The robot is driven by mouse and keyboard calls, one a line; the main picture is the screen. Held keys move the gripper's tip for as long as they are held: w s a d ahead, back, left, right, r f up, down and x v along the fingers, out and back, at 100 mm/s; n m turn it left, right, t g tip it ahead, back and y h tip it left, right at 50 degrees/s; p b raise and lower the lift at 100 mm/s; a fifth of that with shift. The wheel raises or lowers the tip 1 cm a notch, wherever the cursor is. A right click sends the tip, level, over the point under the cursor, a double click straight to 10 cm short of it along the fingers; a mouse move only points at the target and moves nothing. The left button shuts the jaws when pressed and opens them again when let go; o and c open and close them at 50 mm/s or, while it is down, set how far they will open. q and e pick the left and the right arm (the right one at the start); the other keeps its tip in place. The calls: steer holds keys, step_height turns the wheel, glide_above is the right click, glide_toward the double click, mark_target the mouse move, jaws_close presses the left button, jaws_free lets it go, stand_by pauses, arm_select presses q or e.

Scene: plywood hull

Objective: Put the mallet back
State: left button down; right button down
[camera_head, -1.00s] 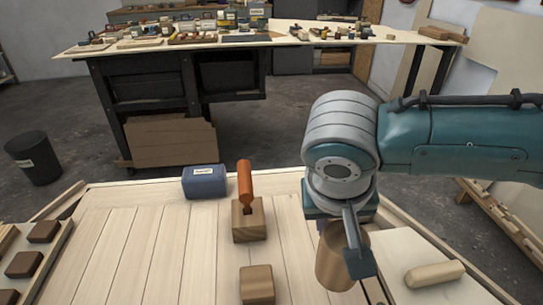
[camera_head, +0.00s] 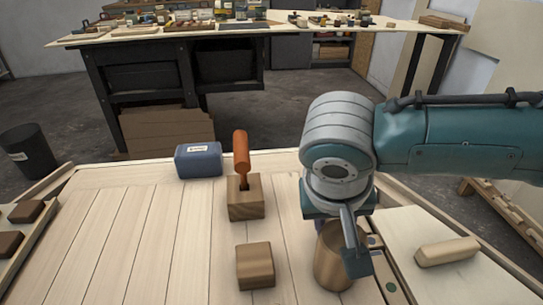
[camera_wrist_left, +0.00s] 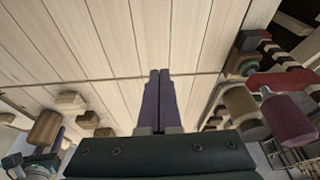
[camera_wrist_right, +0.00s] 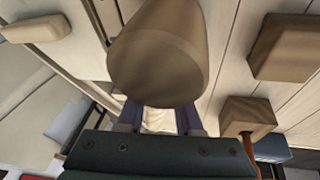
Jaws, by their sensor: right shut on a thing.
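The mallet's brown, barrel-shaped head (camera_head: 331,262) hangs over the near right part of the bench. It fills the top middle of the right wrist view (camera_wrist_right: 158,55). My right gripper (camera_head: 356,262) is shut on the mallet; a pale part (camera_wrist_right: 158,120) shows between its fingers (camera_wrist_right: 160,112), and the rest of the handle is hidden. My left gripper (camera_wrist_left: 158,75) is shut and empty above the boards, and is outside the head view. Where the mallet belongs cannot be told for sure.
On the plank bench (camera_head: 165,245) stand a block with an orange handle (camera_head: 245,198), a plain block (camera_head: 255,266) and a blue box (camera_head: 199,160). A pale rounded piece (camera_head: 447,251) lies on a board at right. A rack of dark blocks (camera_head: 25,211) is at left.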

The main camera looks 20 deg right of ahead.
steer(key=shift+f, duration=0.2)
steer(key=c, duration=0.5)
jaws_free()
steer(key=p+v, duration=0.3)
steer(key=v, duration=0.7)
steer(key=shift+f, duration=0.1)
